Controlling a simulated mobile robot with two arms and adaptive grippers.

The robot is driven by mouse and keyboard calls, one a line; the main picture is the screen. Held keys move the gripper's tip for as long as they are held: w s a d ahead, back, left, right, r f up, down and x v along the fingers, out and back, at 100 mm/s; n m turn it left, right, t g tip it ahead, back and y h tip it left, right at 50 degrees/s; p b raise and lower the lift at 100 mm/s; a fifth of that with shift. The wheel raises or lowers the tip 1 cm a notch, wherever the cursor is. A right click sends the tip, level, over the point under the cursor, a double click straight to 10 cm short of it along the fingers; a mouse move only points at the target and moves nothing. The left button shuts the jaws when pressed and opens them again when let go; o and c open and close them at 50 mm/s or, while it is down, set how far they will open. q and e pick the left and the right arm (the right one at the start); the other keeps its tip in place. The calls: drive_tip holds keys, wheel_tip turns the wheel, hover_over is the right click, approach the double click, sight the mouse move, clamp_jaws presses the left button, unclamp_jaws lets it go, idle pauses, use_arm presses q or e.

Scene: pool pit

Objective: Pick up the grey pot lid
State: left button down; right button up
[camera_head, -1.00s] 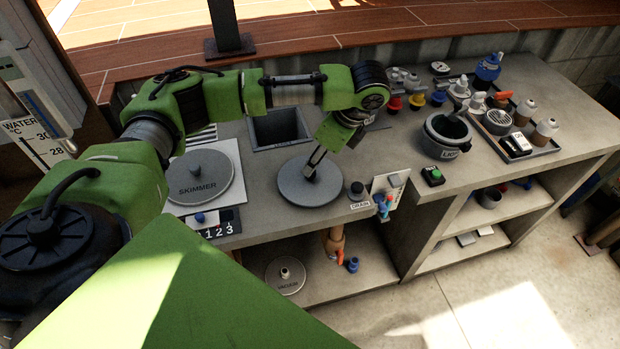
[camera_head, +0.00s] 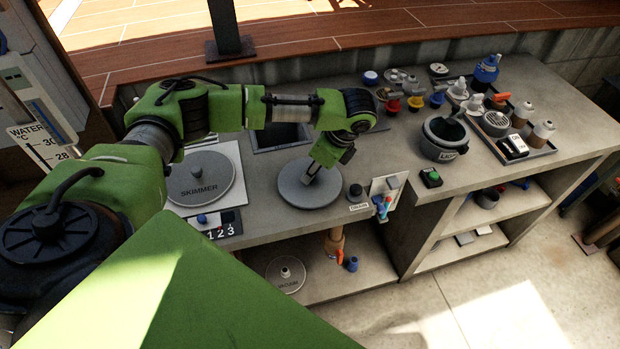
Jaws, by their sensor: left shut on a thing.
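The grey pot lid (camera_head: 309,193) is a round grey disc near the front edge of the counter, in the middle of the head view. My left gripper (camera_head: 311,178) reaches down onto the lid's centre from above and is shut on it. The gripper hides the part of the lid that it holds. I cannot tell whether the lid rests on the counter or is slightly raised. My right gripper is not in view.
A lid marked SKIMMER (camera_head: 200,179) lies to the left. A square opening (camera_head: 281,137) is behind the pot lid. A dark knob (camera_head: 355,191) stands close on its right. A grey pot (camera_head: 444,139) and a tray of bottles (camera_head: 514,140) are farther right.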

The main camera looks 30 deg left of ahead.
use_arm(q)
drive_tip(key=shift+r, duration=0.4)
wheel_tip(320, 180, up, 2)
drive_tip(key=shift+w+r+b, duration=0.1)
drive_tip(key=shift+r+b, duration=0.05)
drive_tip(key=shift+b, duration=0.15)
drive_tip(key=s+d+r+b, duration=0.1)
drive_tip(key=s+d+r, duration=0.5)
drive_tip(key=d+r, duration=0.4)
drive_tip(key=d, duration=0.2)
drive_tip(key=shift+s+d, duration=0.15)
drive_tip(key=shift+d, duration=0.2)
drive_tip(key=shift+f, duration=0.1)
